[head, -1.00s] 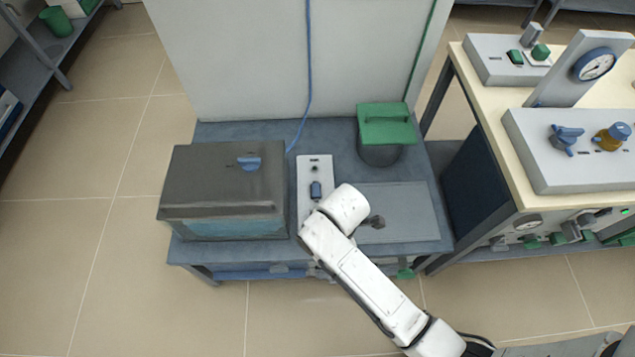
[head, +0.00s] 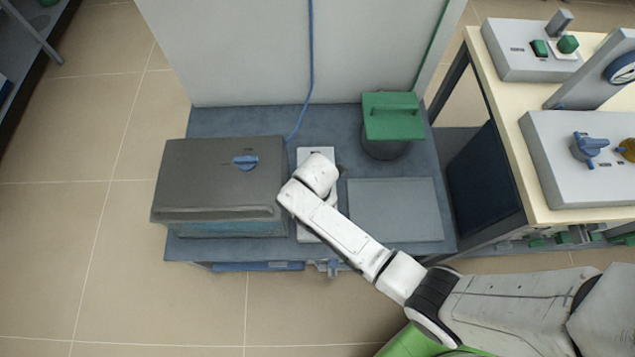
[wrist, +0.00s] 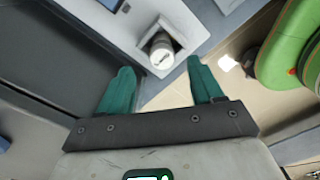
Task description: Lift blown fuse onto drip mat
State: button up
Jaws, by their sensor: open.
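A white cylinder (wrist: 160,52), which looks like the fuse, stands in a square recess of a pale panel in the wrist view. My gripper (wrist: 160,70) is open, with its two green fingers apart and nothing between them. The cylinder lies beyond the fingertips, between their lines. In the head view the narrow white panel (head: 306,236) is partly covered by my arm, and the fuse and my fingers are hidden there. A flat grey-blue rectangle (head: 396,210), probably the drip mat, lies bare on the bench to the right of the panel.
A dark grey box (head: 215,185) with a blue knob stands left of the panel. A pot with a green lid (head: 393,117) stands behind the mat. A cream table (head: 560,190) with control boxes is on the right. A blue cable (head: 311,60) hangs behind.

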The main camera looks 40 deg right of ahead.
notch_tip(320, 180, down, 5)
jog(key=shift+s+d+f+b, duration=0.1)
jog(key=shift+d+b, duration=0.05)
jog(key=shift+b, duration=0.2)
jog(key=c, duration=1.2)
